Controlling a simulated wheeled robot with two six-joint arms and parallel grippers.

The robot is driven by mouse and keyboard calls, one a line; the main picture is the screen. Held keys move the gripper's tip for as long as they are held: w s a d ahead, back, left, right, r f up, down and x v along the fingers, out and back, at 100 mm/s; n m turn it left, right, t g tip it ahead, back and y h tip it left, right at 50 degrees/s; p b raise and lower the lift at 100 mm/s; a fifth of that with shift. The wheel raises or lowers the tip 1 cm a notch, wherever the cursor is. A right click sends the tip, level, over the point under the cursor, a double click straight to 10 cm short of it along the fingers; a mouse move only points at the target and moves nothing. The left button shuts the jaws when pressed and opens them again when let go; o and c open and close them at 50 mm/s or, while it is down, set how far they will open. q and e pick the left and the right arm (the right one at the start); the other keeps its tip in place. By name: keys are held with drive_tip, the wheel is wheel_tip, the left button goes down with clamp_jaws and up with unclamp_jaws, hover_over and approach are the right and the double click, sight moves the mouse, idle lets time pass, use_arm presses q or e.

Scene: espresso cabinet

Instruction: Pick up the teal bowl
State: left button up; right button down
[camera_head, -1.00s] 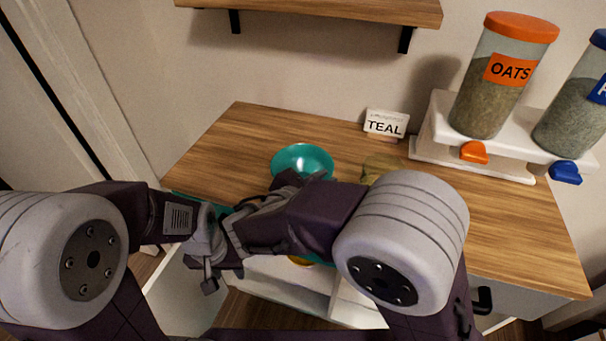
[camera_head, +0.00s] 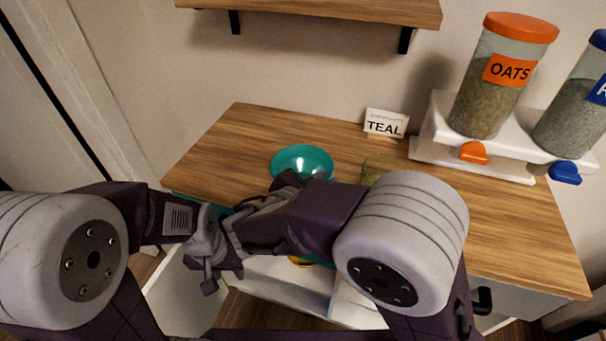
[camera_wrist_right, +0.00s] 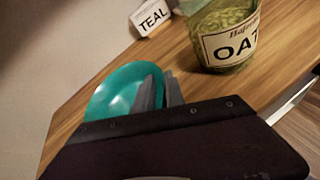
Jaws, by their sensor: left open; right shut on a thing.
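The teal bowl (camera_head: 312,157) is on the wooden counter, left of the TEAL sign (camera_head: 385,124). It also shows in the right wrist view (camera_wrist_right: 112,92). My right gripper (camera_head: 290,181) is shut on the bowl's near rim; its fingers (camera_wrist_right: 160,93) cross the rim in the right wrist view. I cannot tell whether the bowl is clear of the counter. My left gripper (camera_head: 207,272) is open and low at the front of the cabinet, apart from the bowl and partly hidden by the arms.
A glass jar labelled OAT (camera_wrist_right: 222,35) stands right of the bowl; my right arm mostly hides it in the head view. A white stand (camera_head: 470,163) with an oats dispenser (camera_head: 490,90) is at the back right. A wooden shelf (camera_head: 310,12) hangs above. The cabinet below is open.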

idle(0.7)
wheel_tip(320, 180, up, 10)
drive_tip(key=p, duration=0.3)
drive_tip(key=shift+f, duration=0.1)
